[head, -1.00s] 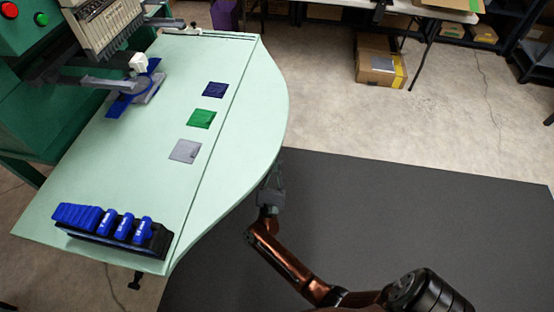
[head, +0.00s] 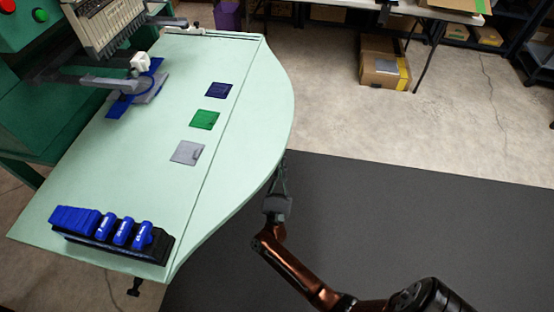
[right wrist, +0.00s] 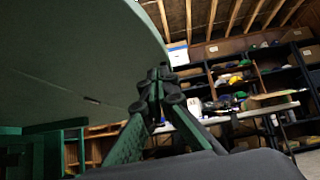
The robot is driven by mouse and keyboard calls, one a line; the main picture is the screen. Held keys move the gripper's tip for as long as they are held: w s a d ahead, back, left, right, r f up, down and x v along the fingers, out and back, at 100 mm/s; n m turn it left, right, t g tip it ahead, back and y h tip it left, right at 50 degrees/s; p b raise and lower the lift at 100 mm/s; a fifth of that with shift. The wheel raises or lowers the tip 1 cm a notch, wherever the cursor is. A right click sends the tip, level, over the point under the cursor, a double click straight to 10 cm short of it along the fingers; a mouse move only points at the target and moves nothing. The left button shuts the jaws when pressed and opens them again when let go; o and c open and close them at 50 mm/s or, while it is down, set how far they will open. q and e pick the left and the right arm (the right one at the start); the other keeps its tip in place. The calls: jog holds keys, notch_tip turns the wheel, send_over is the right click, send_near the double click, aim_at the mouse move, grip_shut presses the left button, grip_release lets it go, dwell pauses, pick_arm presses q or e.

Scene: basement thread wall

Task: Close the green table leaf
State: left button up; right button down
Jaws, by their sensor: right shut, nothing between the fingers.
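The pale green table leaf (head: 262,115) is the curved outer part of the table, to the right of a straight seam. It looks raised, roughly in line with the fixed tabletop (head: 150,165); I cannot tell whether it is tilted slightly. My right gripper (head: 281,162) is at the leaf's curved outer edge, with its fingertips partly hidden by that edge. In the right wrist view the leaf's underside (right wrist: 75,60) fills the upper left, and the gripper's fingers (right wrist: 158,85) meet, shut and empty, beside its rim. I cannot tell if they touch it. My left gripper is not in view.
A black rack with blue spools (head: 112,232) stands at the tabletop's front. Navy, green (head: 205,119) and grey patches lie left of the seam. An embroidery machine (head: 40,95) is at the left. The dark floor mat (head: 420,210) is clear apart from my arm.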

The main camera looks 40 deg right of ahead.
jog(key=v, duration=1)
jog(key=shift+f, duration=0.25)
jog(key=shift+w, duration=0.1)
